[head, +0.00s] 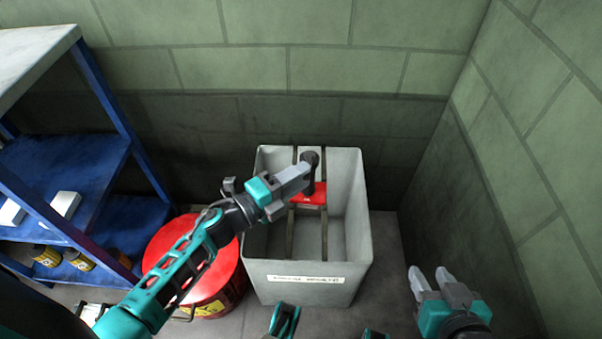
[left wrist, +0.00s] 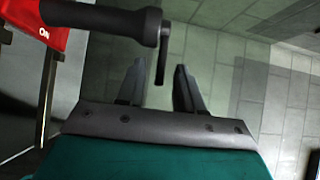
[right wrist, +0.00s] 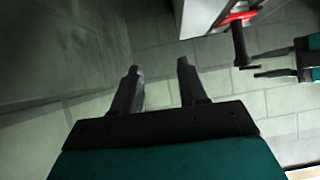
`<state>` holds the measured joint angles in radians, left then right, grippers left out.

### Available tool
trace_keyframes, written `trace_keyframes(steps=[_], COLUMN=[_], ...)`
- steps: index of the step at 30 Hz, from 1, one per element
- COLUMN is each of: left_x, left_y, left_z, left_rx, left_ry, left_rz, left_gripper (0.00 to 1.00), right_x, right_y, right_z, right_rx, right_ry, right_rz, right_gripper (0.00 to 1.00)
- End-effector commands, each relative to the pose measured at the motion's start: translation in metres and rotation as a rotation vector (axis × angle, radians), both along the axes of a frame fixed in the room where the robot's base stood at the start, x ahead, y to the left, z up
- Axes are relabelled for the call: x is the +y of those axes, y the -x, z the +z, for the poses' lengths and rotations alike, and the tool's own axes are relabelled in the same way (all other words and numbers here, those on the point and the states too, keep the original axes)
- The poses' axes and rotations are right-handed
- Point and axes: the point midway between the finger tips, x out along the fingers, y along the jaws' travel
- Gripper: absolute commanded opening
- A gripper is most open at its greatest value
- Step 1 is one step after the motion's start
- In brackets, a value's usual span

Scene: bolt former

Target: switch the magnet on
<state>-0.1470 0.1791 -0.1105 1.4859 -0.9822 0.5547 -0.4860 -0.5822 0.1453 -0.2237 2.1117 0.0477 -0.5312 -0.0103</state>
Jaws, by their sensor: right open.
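The red magnet (head: 309,197) sits across dark bars inside a pale grey bin. It has a dark crank-like lever (head: 310,160). In the left wrist view the red body (left wrist: 58,28) with white "ON" lettering is at upper left, and the lever's dark grip (left wrist: 163,50) hangs at top centre. My left gripper (head: 305,174) is open at the lever; the grip shows between its spread fingers, with a gap on each side. Contact cannot be told. My right gripper (head: 430,275) is open and empty, right of the bin. The right wrist view also shows the lever (right wrist: 240,45).
The grey bin (head: 305,290) stands on the floor near the back wall. A red drum (head: 225,265) is left of it, under my left arm. A blue shelf (head: 65,165) with small boxes and bottles stands at far left. A green wall (head: 545,140) bounds the right side.

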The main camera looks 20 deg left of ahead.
Motion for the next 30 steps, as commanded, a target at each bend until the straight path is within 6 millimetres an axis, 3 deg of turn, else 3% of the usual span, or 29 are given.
trace_keyframes(steps=[9,15,21,30], left_x=[0.039,0.058,0.066,0.066], left_y=[0.058,0.085,0.096,0.097], left_z=[0.001,0.001,0.001,0.001], left_rx=[0.003,0.001,-0.001,-0.001], left_ry=[-0.003,-0.003,-0.002,-0.002], left_rz=[0.001,0.000,0.000,0.000], left_gripper=[0.36,0.36,0.36,0.36], right_x=[-0.001,-0.003,-0.005,-0.005], right_y=[0.000,0.002,0.002,0.003], right_z=[0.008,0.008,0.005,0.004], right_rx=[-0.006,-0.003,-0.001,0.002], right_ry=[0.002,0.005,0.010,0.012], right_rz=[-0.003,-0.006,-0.005,-0.005], right_gripper=[0.43,0.43,0.43,0.43])
